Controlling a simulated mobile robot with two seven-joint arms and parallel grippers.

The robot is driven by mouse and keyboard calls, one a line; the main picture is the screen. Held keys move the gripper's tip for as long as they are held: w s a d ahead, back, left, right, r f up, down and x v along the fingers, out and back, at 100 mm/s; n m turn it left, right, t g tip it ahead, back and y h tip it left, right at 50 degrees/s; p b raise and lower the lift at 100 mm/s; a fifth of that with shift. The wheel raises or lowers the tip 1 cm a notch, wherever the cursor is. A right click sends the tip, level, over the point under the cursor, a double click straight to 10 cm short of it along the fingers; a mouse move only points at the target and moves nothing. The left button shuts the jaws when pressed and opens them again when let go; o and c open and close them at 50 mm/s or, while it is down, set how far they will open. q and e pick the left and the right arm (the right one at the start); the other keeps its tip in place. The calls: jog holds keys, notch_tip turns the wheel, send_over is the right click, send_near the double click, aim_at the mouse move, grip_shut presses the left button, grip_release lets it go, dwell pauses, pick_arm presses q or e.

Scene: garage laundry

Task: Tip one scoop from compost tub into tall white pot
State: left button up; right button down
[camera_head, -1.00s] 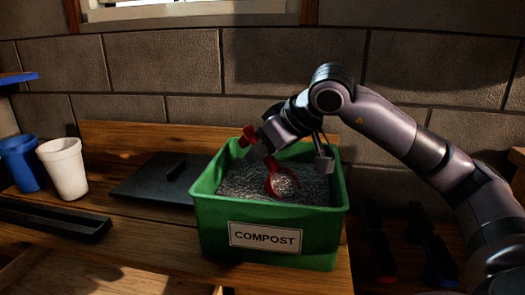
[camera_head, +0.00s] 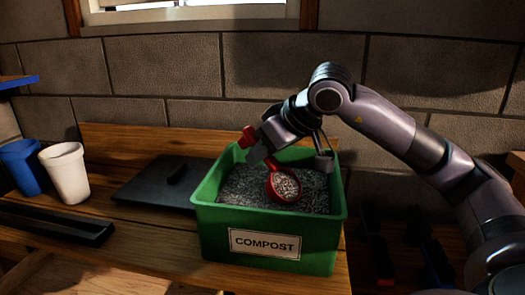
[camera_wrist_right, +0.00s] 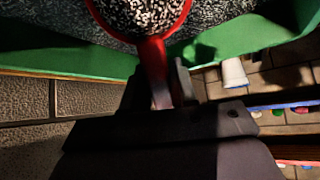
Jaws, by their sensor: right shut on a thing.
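The green compost tub (camera_head: 211,228) stands on the wooden bench, labelled COMPOST and filled with grey speckled compost (camera_head: 240,186). My right gripper (camera_head: 258,153) is over the tub, shut on the handle of a red scoop (camera_head: 284,200). The scoop's bowl is at the compost, open side up, and holds speckled compost; I cannot tell if it still touches the surface. The wrist view shows the full red bowl (camera_wrist_right: 155,45) and handle in the jaws. The tall white pot (camera_head: 66,175) stands upright at the left; its inside is hidden. My left gripper is not in view.
A blue pot (camera_head: 22,166) stands just left of the white pot. A flat black lid (camera_head: 152,188) lies between the pots and the tub. A long black tray (camera_head: 55,222) lies in front of the pots. A block wall closes off the back.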

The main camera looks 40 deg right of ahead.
notch_tip(320, 180, up, 9)
jog(key=p, duration=0.7)
jog(key=shift+f, duration=0.15)
jog(key=shift+r+p, duration=0.8)
notch_tip(320, 180, up, 2)
jog(key=shift+p, duration=0.95)
